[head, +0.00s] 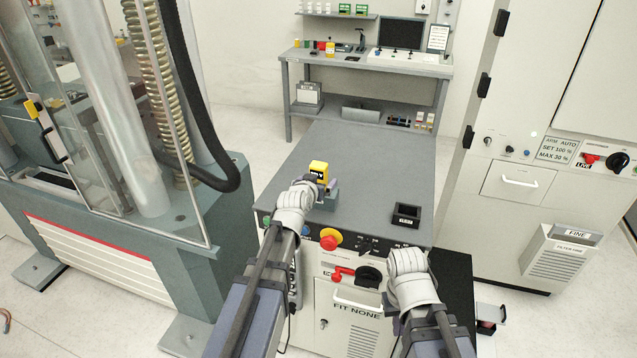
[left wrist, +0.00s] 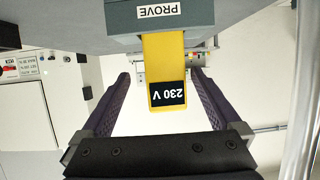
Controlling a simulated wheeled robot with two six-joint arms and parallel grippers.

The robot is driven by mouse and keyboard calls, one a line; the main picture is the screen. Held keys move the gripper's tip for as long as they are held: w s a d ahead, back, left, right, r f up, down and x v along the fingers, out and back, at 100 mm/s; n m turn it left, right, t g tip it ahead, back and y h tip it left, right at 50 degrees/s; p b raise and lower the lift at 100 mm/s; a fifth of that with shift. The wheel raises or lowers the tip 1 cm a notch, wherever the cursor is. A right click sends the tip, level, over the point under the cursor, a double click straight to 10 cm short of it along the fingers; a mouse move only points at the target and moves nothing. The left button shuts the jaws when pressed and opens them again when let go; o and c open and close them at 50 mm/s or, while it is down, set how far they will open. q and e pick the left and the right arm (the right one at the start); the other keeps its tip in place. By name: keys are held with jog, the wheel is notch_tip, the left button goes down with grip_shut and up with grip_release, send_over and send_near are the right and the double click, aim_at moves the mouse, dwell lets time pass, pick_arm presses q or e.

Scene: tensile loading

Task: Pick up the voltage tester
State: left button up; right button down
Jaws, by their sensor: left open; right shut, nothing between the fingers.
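The yellow voltage tester (head: 318,168) stands in a grey holder (head: 328,196) on the cabinet top. In the left wrist view the tester (left wrist: 168,98) shows a black "230 V" label, and the holder (left wrist: 125,18) is marked "PROVE". My left gripper (left wrist: 160,76) is open, with one finger on each side of the tester and visible gaps between. In the head view my left gripper (head: 310,186) is at the tester, its fingers partly hidden by my wrist. My right gripper (head: 404,258) is shut and empty, in front of the cabinet at the right.
A small black tray (head: 407,215) sits on the cabinet top to the right. A red and yellow knob (head: 331,238) and a black rotary handle (head: 369,276) are on the cabinet front. The testing machine (head: 140,255) stands at left. The cabinet top behind the tester is clear.

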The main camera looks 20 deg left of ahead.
pick_arm(q)
jog(key=shift+a+b+x, duration=0.15)
jog(key=shift+b+x, duration=0.3)
jog(key=shift+x, duration=1.1)
jog(key=shift+a+b+x, duration=0.15)
jog(key=shift+b+x, duration=0.25)
jog(key=shift+x, duration=1.15)
jog(key=shift+r, duration=0.2)
jog(key=shift+c, duration=0.3)
grip_shut()
